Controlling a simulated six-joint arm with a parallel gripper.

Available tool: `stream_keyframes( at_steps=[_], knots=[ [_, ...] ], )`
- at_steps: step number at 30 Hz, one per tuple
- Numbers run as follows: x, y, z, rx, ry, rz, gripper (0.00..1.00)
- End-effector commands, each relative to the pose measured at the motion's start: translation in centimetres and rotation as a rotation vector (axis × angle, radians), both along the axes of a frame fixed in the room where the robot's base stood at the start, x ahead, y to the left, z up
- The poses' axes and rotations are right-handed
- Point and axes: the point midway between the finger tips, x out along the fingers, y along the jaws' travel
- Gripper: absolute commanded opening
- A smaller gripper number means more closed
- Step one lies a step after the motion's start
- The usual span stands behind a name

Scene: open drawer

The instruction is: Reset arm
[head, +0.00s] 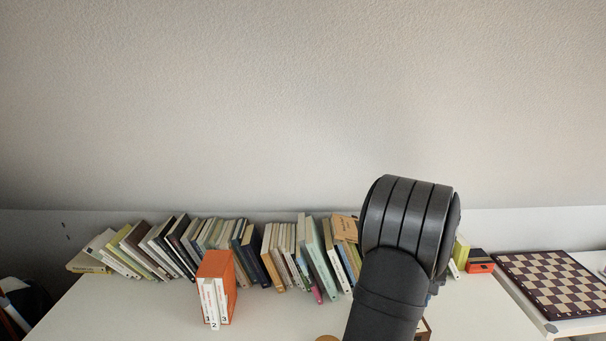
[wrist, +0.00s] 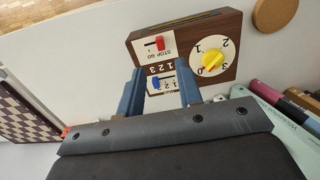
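My gripper (wrist: 160,76) shows in the wrist view as two blue fingers, set apart with nothing held between them. They point toward a brown wooden panel (wrist: 226,28) with a yellow dial, a red slider and a blue slider. The lower part of the panel shows between the fingers; I cannot tell whether the fingers touch it. In the head view my dark arm rises at the right of centre and hides most of the gripper. A small part of the panel shows beside my arm (head: 424,331).
A row of leaning books (head: 200,247) runs along the back of the white table (head: 120,310). An orange box set (head: 216,286) stands before it. A chessboard (head: 555,284) lies at the right. A round cork piece (wrist: 274,13) lies beside the panel. The table's left front is clear.

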Motion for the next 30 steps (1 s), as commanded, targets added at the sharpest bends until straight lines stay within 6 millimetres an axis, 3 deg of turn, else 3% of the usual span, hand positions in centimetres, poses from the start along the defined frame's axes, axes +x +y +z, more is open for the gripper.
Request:
stream_keyframes(
  at_steps=[6,15,27,28,30],
  knots=[
    [-0.1,0.0,-4.5,0.003,0.004,0.0,0.33],
    [0.0,0.0,-8.5,0.001,0.001,0.0,0.33],
    [0.1,-0.9,-8.3,-0.001,0.0,-0.001,0.33],
    [0.1,-0.9,-8.3,-0.001,0.0,-0.001,0.35],
    [0.1,-0.9,-8.3,-0.001,0.0,-0.001,0.48]
  ],
)
